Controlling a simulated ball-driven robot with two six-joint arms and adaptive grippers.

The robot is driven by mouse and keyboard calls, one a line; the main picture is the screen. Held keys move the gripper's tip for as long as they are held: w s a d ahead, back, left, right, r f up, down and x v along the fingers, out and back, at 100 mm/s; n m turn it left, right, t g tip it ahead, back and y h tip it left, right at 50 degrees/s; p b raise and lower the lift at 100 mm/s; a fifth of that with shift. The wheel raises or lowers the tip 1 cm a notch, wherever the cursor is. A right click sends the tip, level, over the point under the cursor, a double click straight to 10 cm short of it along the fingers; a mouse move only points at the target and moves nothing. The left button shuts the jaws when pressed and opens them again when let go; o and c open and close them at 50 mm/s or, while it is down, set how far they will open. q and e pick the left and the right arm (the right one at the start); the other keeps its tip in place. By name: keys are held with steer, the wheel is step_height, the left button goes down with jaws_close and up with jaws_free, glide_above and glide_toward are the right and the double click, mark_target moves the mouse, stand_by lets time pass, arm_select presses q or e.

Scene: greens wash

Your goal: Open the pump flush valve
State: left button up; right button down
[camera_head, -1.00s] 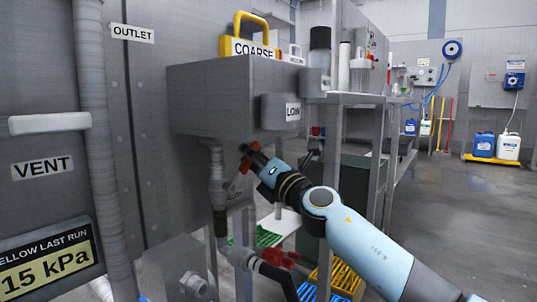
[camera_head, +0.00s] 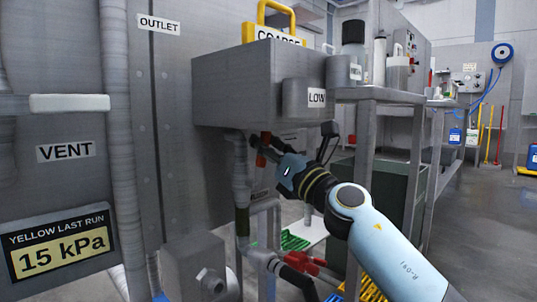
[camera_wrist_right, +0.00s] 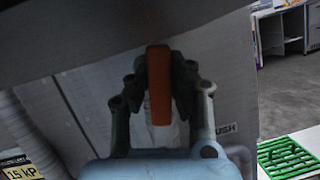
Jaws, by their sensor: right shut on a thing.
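The flush valve's orange-red lever (camera_head: 261,158) shows under the grey box (camera_head: 250,85), beside the vertical grey pipe (camera_head: 241,180). My right gripper (camera_head: 268,147) reaches up to it from the lower right and is shut on it. In the right wrist view the lever (camera_wrist_right: 159,85) stands upright between the two fingers of my right gripper (camera_wrist_right: 160,80). A label ending in "USH" is partly hidden behind a finger. The valve body is largely hidden. My left gripper is not in view.
A lower valve with a red handle (camera_head: 305,262) sits on the pipework below. The box overhangs my right gripper closely. A metal shelf frame (camera_head: 380,96) stands right of my arm. Green grating (camera_head: 294,241) lies behind. Open floor is at the right.

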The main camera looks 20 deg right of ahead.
steer(key=shift+s+a+f+n+y+b, duration=0.1)
steer(key=shift+a+n+y+b, duration=0.15)
steer(key=shift+n, duration=0.35)
steer(key=shift+s+a+f+n+y+b, duration=0.15)
steer(key=shift+a+n+y, duration=0.1)
steer(key=shift+n, duration=0.35)
steer(key=shift+r+g, duration=0.15)
steer(key=shift+g, duration=0.15)
steer(key=c, duration=1.3)
jaws_free()
steer(key=shift+d, duration=0.1)
steer(key=shift+c, duration=0.2)
steer(key=shift+o, duration=0.9)
steer(key=shift+r, duration=0.15)
steer(key=v, duration=0.7)
steer(key=shift+s+d, duration=0.1)
